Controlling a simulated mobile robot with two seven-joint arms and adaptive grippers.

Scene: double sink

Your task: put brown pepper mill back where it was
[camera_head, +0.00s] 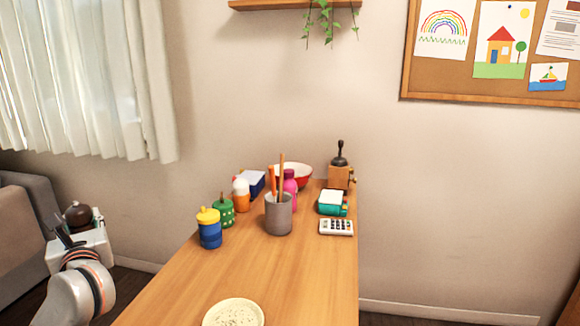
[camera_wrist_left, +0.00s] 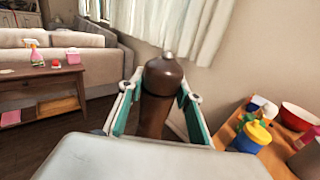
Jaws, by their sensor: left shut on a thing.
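The brown pepper mill (camera_wrist_left: 163,80) is upright between the fingers of my left gripper (camera_wrist_left: 158,97), which is shut on it. In the head view the mill's dark round top (camera_head: 78,213) shows above my left gripper (camera_head: 80,238), off the left side of the wooden table (camera_head: 270,270). The mill's lower part is hidden by the gripper. My right gripper is not in view.
On the table stand a blue cup with yellow lid (camera_head: 209,228), a green shaker (camera_head: 223,210), a grey utensil holder (camera_head: 278,214), a red bowl (camera_head: 293,173), a coffee grinder (camera_head: 340,170) and a calculator (camera_head: 336,227). A plate (camera_head: 234,313) lies at the front. The table's middle is clear.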

